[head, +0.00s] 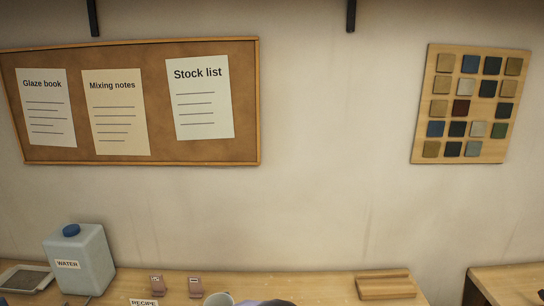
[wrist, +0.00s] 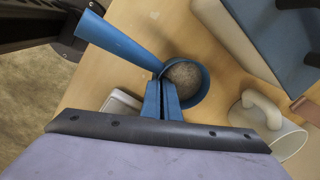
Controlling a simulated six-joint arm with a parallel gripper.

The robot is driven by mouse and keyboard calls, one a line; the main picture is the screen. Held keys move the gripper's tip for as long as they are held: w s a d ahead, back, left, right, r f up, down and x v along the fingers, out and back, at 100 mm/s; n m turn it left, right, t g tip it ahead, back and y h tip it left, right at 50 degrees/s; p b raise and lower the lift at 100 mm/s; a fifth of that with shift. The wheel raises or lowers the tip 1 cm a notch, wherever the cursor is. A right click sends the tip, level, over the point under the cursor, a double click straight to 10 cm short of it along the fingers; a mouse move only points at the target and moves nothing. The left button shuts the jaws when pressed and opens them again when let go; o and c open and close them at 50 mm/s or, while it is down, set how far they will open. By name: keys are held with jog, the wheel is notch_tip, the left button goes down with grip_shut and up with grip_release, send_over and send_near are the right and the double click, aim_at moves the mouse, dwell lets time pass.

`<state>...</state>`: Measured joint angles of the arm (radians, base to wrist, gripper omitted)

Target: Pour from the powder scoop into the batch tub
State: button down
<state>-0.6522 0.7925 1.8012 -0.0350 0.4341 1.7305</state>
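The powder scoop (wrist: 120,44) is blue, with a long flat handle running to the upper left in the wrist view. Its round cup (wrist: 204,82) holds grey powder (wrist: 184,78). My gripper (wrist: 162,84) has its two blue fingers close together at the place where handle and cup meet. It looks shut on the scoop there, and the fingers hide part of the joint. I cannot pick out the batch tub for sure. A large cream-edged, blue-grey thing (wrist: 262,32) at the upper right is cut off by the frame. The head view does not show the fingertips or scoop.
A pale flat item (wrist: 119,102) lies left of the fingers. The water jug (head: 82,262), two small pinkish blocks and a wooden block (head: 386,286) stand on the bench.

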jog(key=shift+r, duration=0.1)
dwell(0.3)
jog(key=shift+r+p, duration=2.15)
jog(key=shift+r, duration=0.8)
jog(key=shift+w+d+f, duration=0.1)
jog(key=shift+w+d, duration=0.25)
jog(key=shift+w, duration=0.05)
jog(key=w+d+r+m+b, duration=0.2)
jog(key=w+d+r+b, duration=0.1)
jog(key=w+d+r, duration=0.35)
jog(key=s+d+m+h, duration=0.1)
jog(key=s+d+m, duration=0.5)
jog(key=s+m, duration=0.1)
jog(key=shift+s+d+r+m, duration=0.15)
jog(key=shift+s+m, duration=0.15)
jog(key=shift+s, duration=0.1)
